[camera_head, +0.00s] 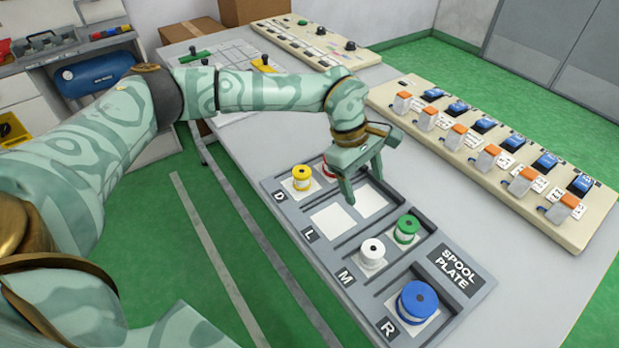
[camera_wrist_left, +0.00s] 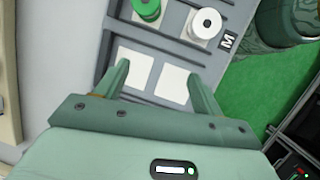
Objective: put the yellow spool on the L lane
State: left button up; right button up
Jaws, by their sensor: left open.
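The yellow spool (camera_head: 301,176) stands upright on the near pad of the D lane of the grey spool plate (camera_head: 468,286). The L lane shows two bare white pads, one near (camera_head: 331,222) and one far (camera_head: 371,201). My left gripper (camera_head: 364,190) is open and empty above the L lane, to the right of the yellow spool. In the left wrist view, the two L pads (camera_wrist_left: 172,84) show between the open fingers (camera_wrist_left: 157,74). The yellow spool is out of that view. My right gripper is not in view.
A red spool (camera_head: 329,168) in the D lane is partly hidden by my left gripper. White (camera_head: 372,252) and green (camera_head: 406,230) spools stand in the M lane, a large blue spool (camera_head: 416,301) in R. A switch panel (camera_head: 490,165) lies behind the plate.

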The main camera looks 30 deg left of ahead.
pick_arm(q)
jog(key=w+a+r+y, duration=0.1)
jog(key=a+r+y, duration=0.2)
jog(key=a, duration=0.4)
jog(key=w+a+r+y, duration=0.2)
jog(key=a+r, duration=0.1)
jog(key=a, duration=0.5)
jog(key=n+b, duration=0.1)
jog(key=b, duration=0.3)
send_near(302, 172)
jog(key=f, duration=0.5)
jog(key=shift+w+a+f, duration=0.2)
jog(key=shift+w+a, duration=0.1)
jog(key=shift+a, duration=0.1)
notch_tip(302, 172, down, 6)
jog(key=shift+a+f+b, duration=0.15)
jog(key=shift+b, duration=0.95)
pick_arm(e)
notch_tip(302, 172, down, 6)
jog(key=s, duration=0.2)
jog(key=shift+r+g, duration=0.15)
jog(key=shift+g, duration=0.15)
pick_arm(q)
jog(key=shift+s+r, duration=0.1)
jog(key=shift+r, duration=0.1)
jog(key=c, duration=1.2)
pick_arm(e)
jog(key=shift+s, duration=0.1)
